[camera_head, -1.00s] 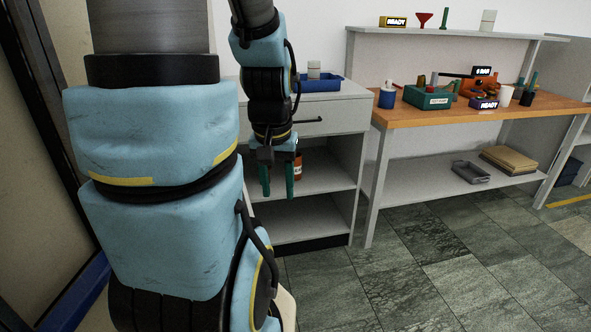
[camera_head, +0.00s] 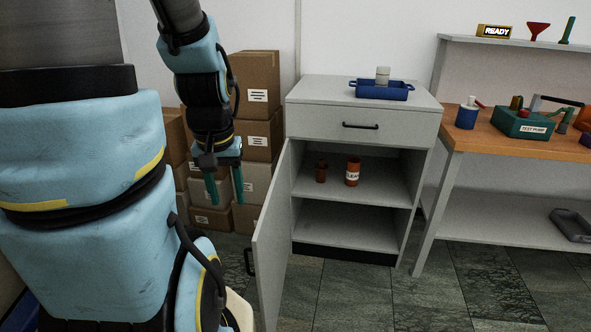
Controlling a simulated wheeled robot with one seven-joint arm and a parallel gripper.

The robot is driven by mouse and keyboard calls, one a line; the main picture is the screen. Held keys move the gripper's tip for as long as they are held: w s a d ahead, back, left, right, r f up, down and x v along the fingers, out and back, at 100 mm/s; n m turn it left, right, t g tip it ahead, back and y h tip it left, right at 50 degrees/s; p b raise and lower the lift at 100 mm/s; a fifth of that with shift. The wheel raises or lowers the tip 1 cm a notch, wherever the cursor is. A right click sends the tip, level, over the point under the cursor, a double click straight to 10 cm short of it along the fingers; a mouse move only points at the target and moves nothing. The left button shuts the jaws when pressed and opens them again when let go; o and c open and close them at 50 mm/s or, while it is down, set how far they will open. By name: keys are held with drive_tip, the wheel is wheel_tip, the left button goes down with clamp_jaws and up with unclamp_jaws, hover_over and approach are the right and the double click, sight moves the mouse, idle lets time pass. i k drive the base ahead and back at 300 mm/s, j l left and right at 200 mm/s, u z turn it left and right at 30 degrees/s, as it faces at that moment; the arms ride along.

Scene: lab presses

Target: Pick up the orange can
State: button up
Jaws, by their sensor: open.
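The orange can (camera_head: 352,172) stands upright on the upper inner shelf of the grey cabinet (camera_head: 365,92). It has a white label with dark lettering. My gripper (camera_head: 225,189) hangs to the left of the cabinet, its two green fingers pointing down. It is open and empty, well apart from the can. The cabinet door (camera_head: 272,230) stands open on the left, between my gripper and the shelf. A smaller brown-orange object (camera_head: 321,170) stands on the same shelf, left of the can.
Cardboard boxes (camera_head: 258,95) are stacked behind my gripper. A blue tray (camera_head: 382,90) with a pale cylinder lies on the cabinet top. A workbench (camera_head: 560,146) with a green bin (camera_head: 523,123) stands at the right. The floor (camera_head: 400,290) before the cabinet is clear.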

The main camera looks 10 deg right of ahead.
sight(353, 164)
drive_tip(key=k+l+u, duration=0.1)
drive_tip(key=u, duration=0.35)
drive_tip(key=k+l+u, duration=0.15)
drive_tip(key=u, duration=0.3)
drive_tip(key=k+l+u, duration=0.2)
drive_tip(key=u, duration=0.25)
drive_tip(key=k+u, duration=0.15)
drive_tip(key=u, duration=0.3)
drive_tip(key=k+u, duration=0.2)
drive_tip(key=u, duration=0.2)
drive_tip(key=k+l+u, duration=0.1)
drive_tip(key=u, duration=0.3)
drive_tip(key=k+u, duration=0.2)
drive_tip(key=u, duration=0.15)
drive_tip(key=k+u, duration=0.15)
drive_tip(key=u, duration=0.25)
drive_tip(key=k+l, duration=0.5)
drive_tip(key=k, duration=0.2)
drive_tip(key=k+l+z, duration=0.2)
drive_tip(key=l+z, duration=0.3)
drive_tip(key=k+l+z, duration=0.1)
drive_tip(key=l+z, duration=0.35)
drive_tip(key=l, duration=0.3)
drive_tip(key=l+z, duration=0.5)
drive_tip(key=l, duration=0.15)
